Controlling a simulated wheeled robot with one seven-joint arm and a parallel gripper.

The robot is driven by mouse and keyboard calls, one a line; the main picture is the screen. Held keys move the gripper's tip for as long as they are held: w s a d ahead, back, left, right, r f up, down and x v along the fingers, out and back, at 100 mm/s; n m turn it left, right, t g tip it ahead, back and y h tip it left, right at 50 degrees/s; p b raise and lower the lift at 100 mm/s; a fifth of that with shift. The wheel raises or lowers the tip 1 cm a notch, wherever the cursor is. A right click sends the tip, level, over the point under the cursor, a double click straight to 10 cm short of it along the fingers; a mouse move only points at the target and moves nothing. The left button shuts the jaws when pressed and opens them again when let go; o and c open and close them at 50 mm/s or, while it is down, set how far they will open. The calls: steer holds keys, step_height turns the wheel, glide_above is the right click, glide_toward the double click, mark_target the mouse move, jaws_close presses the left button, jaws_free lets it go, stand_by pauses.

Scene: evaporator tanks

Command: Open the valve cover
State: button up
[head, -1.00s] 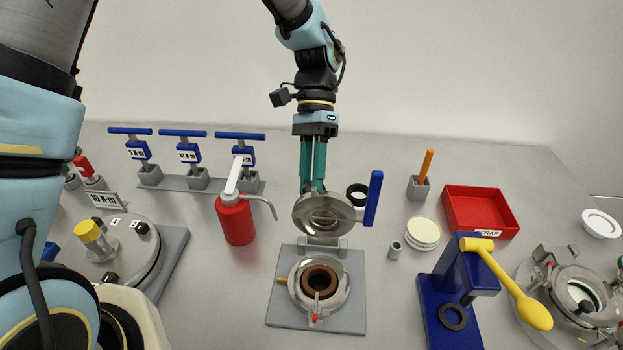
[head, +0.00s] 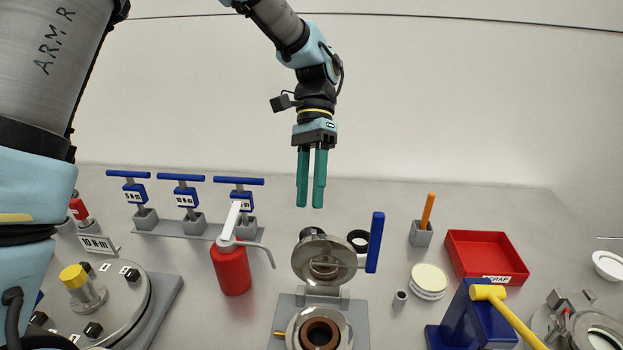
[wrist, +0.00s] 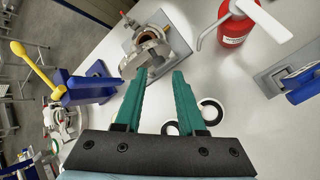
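The valve cover (head: 318,246) is a round metal lid standing up on its hinge behind the valve body (head: 345,330), tilted back from it. The body's opening with its brown ring (head: 320,334) is exposed, and its front is cut off by the picture's lower edge. In the wrist view the raised cover (wrist: 146,60) shows just beyond the fingertips. My gripper (head: 310,205) is open and empty, pointing down above the cover and apart from it. Its two green fingers (wrist: 159,72) have a gap between them in the wrist view.
A blue lever handle (head: 375,242) stands right of the cover. A red bottle with a spout (head: 232,270) stands to its left. A blue stand (head: 480,320) with a yellow mallet (head: 490,293) and a red scrap tray (head: 463,272) are at right. Blue T-handled tools (head: 187,200) stand behind left.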

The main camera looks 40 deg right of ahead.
steer(key=shift+b+v, duration=0.4)
steer(key=shift+v, duration=1.8)
